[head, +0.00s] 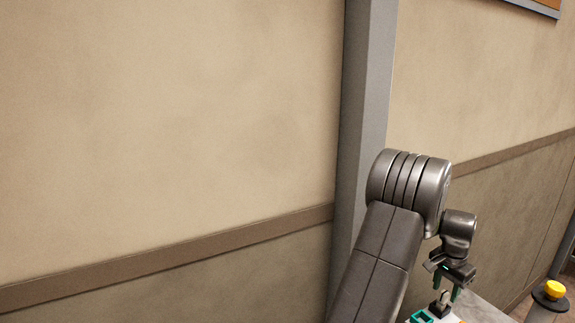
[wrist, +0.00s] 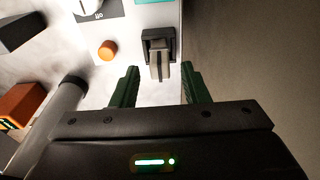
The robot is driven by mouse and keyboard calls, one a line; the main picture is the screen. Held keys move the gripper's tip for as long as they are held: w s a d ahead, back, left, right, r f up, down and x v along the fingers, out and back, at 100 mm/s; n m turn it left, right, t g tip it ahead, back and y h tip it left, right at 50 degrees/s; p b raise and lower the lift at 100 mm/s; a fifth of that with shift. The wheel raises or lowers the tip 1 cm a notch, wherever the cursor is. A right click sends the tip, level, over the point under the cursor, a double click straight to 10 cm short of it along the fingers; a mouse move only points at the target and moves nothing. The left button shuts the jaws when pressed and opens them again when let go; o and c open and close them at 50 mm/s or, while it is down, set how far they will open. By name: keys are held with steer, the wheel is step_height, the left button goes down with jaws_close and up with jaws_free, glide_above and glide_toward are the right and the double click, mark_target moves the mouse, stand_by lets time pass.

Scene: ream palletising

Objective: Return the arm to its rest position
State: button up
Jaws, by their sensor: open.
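My gripper (wrist: 160,86) shows in the wrist view with its two green fingers apart and nothing held between them. Just beyond the fingertips is a grey lever or switch in a black housing (wrist: 158,45) on a white panel. The gripper looks apart from it, though the exact gap is hard to judge. In the head view my arm rises at the lower right and bends over. There the gripper (head: 447,289) points down above the panel with the teal-edged part (head: 422,316). The lower part of this panel is cut off by the picture edge.
An orange button (wrist: 107,50) and a dial marked "off" (wrist: 90,6) sit on the panel. A yellow-topped post (head: 554,290) stands at the right. A grey column (head: 367,90) and a beige wall (head: 170,120) are behind my arm. An orange-brown block (wrist: 22,104) lies at the left.

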step_height(320, 180, down, 2)
steer(key=shift+d, duration=0.1)
steer(key=shift+w+d+r, duration=0.1)
steer(key=shift+r, duration=0.15)
steer(key=shift+r+b, duration=0.3)
steer(key=shift+r, duration=1.3)
steer(key=shift+f, duration=0.15)
